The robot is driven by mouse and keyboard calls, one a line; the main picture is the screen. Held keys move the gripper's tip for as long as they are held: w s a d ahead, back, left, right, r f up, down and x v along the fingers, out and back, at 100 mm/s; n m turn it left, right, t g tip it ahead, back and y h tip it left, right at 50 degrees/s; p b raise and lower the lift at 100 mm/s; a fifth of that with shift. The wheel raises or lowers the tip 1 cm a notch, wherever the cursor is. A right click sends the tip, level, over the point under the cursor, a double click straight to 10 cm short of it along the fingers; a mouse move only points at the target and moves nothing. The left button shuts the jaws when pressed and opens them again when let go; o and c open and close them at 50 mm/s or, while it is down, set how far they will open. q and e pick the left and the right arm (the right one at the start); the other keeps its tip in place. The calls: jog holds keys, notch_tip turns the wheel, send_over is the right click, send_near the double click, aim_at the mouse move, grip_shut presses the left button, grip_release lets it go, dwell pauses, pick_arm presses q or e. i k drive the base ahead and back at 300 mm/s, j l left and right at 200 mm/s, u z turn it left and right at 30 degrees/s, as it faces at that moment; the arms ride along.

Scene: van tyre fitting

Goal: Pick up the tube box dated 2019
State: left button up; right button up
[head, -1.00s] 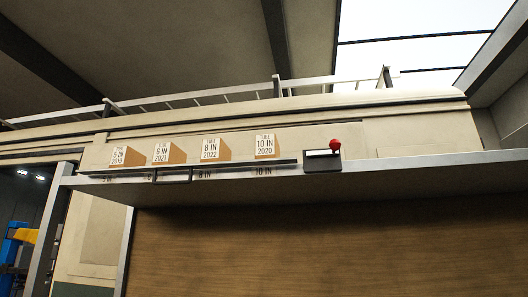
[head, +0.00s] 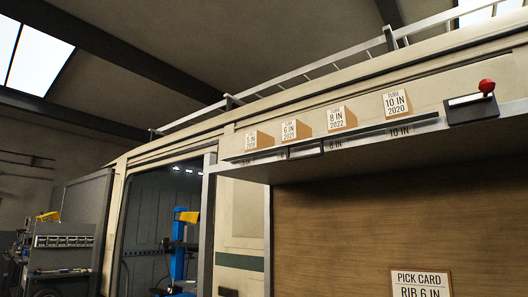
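The tube box dated 2019 (head: 257,140) is the leftmost of a row of tan boxes with white labels on a high shelf (head: 290,163) along the van side. Its label reads 5 IN in the earlier view and is small and slanted now. To its right stand the 6 IN 2021 box (head: 294,131), the 8 IN 2022 box (head: 340,119) and the 10 IN 2020 box (head: 396,103). Neither of my grippers is in view.
A dark device with a red knob (head: 487,86) sits on the shelf's right end. Below hangs a pick card (head: 421,284) reading RIB 6 IN. A blue and yellow machine (head: 180,245) shows through the opening at left. A cabinet (head: 62,255) stands far left.

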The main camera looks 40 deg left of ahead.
aim_at(256, 140)
jog(key=i+j+z, duration=0.1)
jog(key=j+z, duration=0.4)
jog(key=j, duration=3)
